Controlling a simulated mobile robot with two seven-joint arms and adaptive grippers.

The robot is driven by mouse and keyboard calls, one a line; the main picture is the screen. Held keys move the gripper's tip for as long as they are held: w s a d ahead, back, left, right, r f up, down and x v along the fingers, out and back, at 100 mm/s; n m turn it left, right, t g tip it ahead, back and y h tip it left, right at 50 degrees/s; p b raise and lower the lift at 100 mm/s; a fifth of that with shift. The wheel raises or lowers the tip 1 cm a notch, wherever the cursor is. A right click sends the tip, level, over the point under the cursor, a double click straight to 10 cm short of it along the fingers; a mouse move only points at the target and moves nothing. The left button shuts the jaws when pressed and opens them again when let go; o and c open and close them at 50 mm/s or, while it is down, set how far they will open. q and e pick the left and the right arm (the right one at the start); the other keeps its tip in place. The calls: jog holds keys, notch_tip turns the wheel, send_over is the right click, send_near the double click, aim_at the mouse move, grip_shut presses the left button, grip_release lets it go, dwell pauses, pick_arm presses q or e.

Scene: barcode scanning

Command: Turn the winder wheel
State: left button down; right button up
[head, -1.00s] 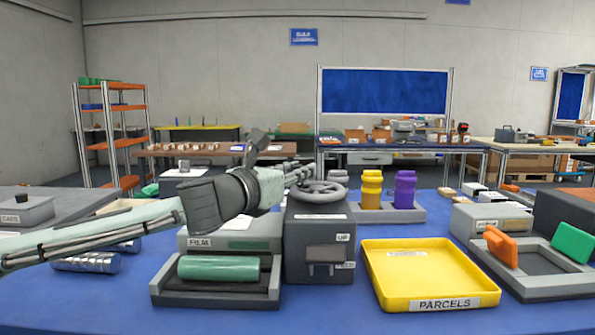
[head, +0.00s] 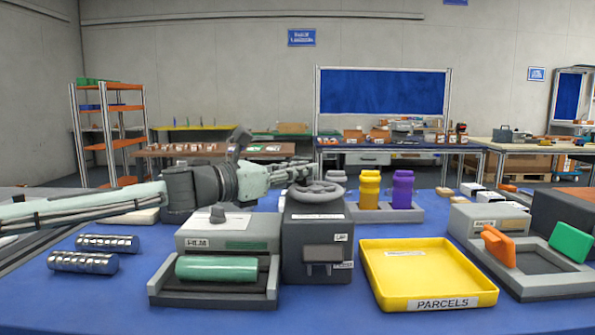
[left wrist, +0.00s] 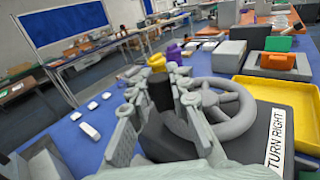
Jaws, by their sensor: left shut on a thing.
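The grey winder wheel (head: 318,190) lies flat on top of a dark box (head: 318,240) in the middle of the table. In the left wrist view the spoked wheel (left wrist: 238,122) sits beside a label reading "TURN RIGHT". My left gripper (head: 300,172) reaches in from the left at the wheel's far left side. In the left wrist view its two fingers (left wrist: 160,82) are shut on a dark upright handle (left wrist: 160,95) at the wheel's rim. The fingers hide part of the handle and rim. My right gripper is not in view.
A grey unit with a green roll (head: 217,268) stands left of the box. A yellow parcels tray (head: 425,258) stands right. Yellow (head: 369,190) and purple (head: 402,190) bottles stand behind it in a holder. Metal cylinders (head: 83,262) lie at the left.

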pick_arm(q)
jog(key=shift+w+d+f+m+g+h, duration=0.1)
jog(key=shift+w+d+m+g+h, duration=0.1)
jog(key=shift+m+g+h, duration=0.3)
jog(key=shift+w+d+m+g+h, duration=0.1)
jog(key=shift+w+m+g+h, duration=0.1)
jog(key=shift+m+g+h, duration=0.3)
jog(key=m+g, duration=0.1)
jog(key=g, duration=0.1)
jog(key=d+m+g+h+b, duration=0.1)
jog(key=m+g, duration=0.1)
jog(key=g, duration=0.1)
jog(key=shift+w+d, duration=0.15)
jog(key=shift+d+m+g+h, duration=0.25)
jog(key=shift+m+g, duration=0.35)
jog(key=shift+g, duration=0.3)
jog(key=shift+d+m+g, duration=0.15)
jog(key=shift+m+g, duration=0.35)
jog(key=shift+g, duration=0.3)
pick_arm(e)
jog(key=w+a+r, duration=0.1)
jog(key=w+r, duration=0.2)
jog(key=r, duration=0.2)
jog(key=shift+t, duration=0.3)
pick_arm(q)
jog(key=shift+g, duration=0.3)
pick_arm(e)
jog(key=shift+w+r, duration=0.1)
